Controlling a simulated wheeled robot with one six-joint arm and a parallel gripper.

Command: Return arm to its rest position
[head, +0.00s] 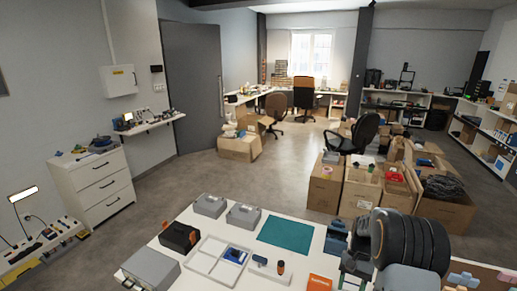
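I cannot make out my gripper or its fingertips in the head view. Dark rounded, ribbed shapes (412,240) stand close to the camera at the lower right, with a grey block below them. I cannot tell whether they belong to my arm. The white worktable (205,228) fills the bottom of the view.
The table holds a white divided tray (206,262), a teal mat (286,235), grey boxes (243,216), a black box (180,237) and an orange box (320,282). Open cartons (325,188) stand beyond it at right. A drawer cabinet (103,187) stands at left. Floor between is clear.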

